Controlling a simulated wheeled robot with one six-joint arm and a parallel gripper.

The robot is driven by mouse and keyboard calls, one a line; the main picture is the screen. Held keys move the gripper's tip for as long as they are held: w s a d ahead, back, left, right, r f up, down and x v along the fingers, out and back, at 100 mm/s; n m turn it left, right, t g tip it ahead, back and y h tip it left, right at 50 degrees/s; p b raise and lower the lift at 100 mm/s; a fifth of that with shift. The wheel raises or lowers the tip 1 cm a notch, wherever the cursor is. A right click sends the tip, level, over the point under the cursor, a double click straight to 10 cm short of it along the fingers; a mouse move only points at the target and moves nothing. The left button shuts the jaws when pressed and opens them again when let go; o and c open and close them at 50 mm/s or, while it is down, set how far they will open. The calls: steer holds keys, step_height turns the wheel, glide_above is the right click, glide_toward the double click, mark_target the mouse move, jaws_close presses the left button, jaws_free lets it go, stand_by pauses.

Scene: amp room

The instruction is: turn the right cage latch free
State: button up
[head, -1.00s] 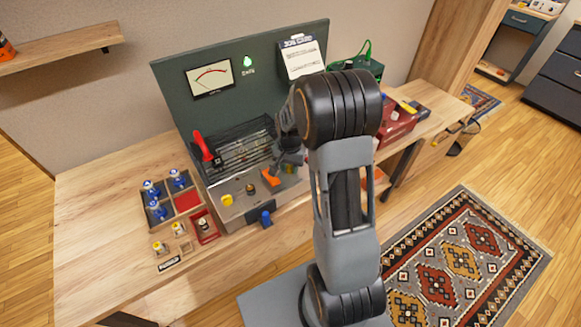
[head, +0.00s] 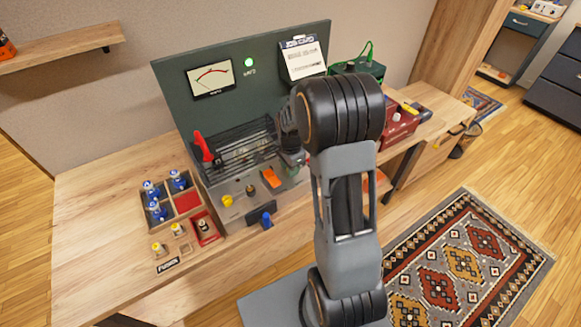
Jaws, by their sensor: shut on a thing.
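The wire cage (head: 245,146) sits on the grey amp chassis (head: 240,207) at the back of the bench. A red left latch (head: 203,146) stands upright at the cage's left side. My gripper (head: 293,159) is at the cage's right end, pointing down. It is shut, and a small red part, apparently the right cage latch (head: 307,160), shows just beside its fingers. Most of that latch is hidden behind my gripper and arm, so its angle cannot be told.
On the chassis front are an orange part (head: 271,178), a yellow knob (head: 227,201) and a blue knob (head: 266,220). A wooden tray (head: 186,202) with blue-topped tubes stands left. A red box (head: 399,126) is right of my arm. The bench's left end is clear.

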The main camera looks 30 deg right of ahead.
stand_by(0.4)
steer(key=o, duration=0.9)
steer(key=shift+c, duration=0.2)
step_height(320, 180, up, 14)
steer(key=shift+f, duration=0.1)
stand_by(0.5)
steer(key=s+a+r+n+t, duration=0.1)
steer(key=s+a+n, duration=0.3)
steer(key=s+n, duration=0.4)
steer(key=s+a+r+n+t+p, duration=0.1)
steer(key=s+a+r+n+t, duration=0.1)
steer(key=s+a+n, duration=0.3)
steer(key=s+n, duration=0.3)
steer(key=shift+s+n+t, duration=0.15)
steer(key=shift+n+t, duration=0.15)
